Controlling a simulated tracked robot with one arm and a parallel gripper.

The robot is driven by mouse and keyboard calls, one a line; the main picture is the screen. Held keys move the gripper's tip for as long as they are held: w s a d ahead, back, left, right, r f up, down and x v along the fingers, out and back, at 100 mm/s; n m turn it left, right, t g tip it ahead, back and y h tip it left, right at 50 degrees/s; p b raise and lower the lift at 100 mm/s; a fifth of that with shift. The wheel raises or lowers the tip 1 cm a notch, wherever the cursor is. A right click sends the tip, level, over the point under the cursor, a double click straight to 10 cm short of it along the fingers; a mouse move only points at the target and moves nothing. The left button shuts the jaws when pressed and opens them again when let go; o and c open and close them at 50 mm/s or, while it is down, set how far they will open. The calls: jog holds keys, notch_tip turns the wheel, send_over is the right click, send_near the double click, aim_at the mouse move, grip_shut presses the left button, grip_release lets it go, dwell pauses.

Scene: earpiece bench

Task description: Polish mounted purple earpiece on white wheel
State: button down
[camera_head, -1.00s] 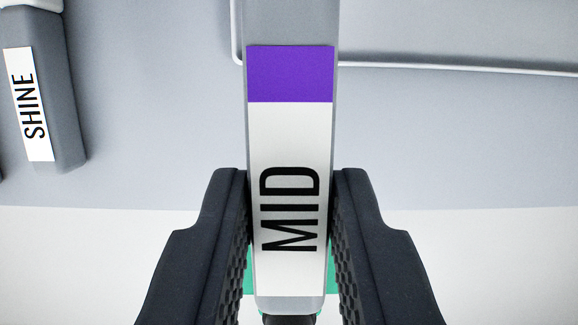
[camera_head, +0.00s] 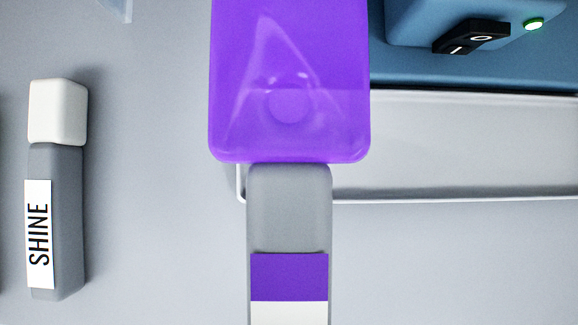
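A translucent purple block (camera_head: 290,60), likely the purple earpiece, is at the top end of a grey handle (camera_head: 289,210). A pale cone-like shape and a round spot show in it, and its top is cut off by the picture edge. The handle has a purple band (camera_head: 289,277) and the start of a white label below it; the rest is out of view at the bottom. My gripper is not in view. The white wheel is not recognisable in view.
A grey handle with a white block on top (camera_head: 57,200), labelled SHINE, lies at the left. A blue machine (camera_head: 430,65) with a black switch (camera_head: 472,37) and lit green light (camera_head: 534,24) is at upper right. A white-rimmed tray (camera_head: 440,194) lies below it.

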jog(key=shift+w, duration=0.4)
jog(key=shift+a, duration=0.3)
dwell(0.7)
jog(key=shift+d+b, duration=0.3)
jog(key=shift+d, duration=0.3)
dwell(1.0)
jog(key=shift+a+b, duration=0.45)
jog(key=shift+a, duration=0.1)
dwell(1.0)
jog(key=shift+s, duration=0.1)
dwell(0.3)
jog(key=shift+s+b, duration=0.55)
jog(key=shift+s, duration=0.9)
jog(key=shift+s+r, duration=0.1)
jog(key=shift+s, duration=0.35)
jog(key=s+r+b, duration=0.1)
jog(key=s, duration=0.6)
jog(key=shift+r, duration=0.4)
